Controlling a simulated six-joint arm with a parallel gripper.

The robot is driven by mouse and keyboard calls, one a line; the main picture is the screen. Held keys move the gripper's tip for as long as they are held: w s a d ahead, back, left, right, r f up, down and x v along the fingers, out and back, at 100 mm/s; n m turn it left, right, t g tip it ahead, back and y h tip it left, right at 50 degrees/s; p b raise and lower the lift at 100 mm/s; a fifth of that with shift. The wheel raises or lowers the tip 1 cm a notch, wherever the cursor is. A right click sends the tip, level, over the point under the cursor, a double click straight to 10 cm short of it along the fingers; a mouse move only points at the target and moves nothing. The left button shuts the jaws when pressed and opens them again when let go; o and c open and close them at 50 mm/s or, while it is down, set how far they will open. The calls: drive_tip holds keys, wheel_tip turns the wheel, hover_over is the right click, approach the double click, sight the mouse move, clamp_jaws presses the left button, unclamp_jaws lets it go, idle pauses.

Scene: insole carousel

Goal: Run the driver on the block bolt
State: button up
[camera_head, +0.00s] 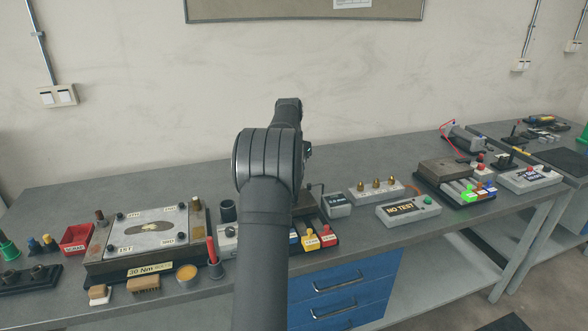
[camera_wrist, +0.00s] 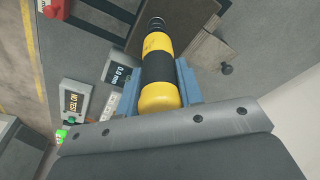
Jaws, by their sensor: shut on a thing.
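The driver (camera_wrist: 158,92), yellow with black bands, is held between the blue jaws of my gripper (camera_wrist: 160,84) in the wrist view. Its dark tip points to the top of the picture, close to the edge of a brown block (camera_wrist: 204,52). I cannot tell whether the tip touches anything. In the head view my arm hides the gripper and the driver; part of a dark block (camera_head: 305,203) shows just right of the arm.
A 0.0 mm readout box (camera_head: 337,204) and a NO TEST box (camera_head: 408,210) stand right of my arm.

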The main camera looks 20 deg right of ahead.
drive_tip(key=shift+f, duration=0.7)
idle(2.2)
drive_tip(key=shift+r, duration=2.9)
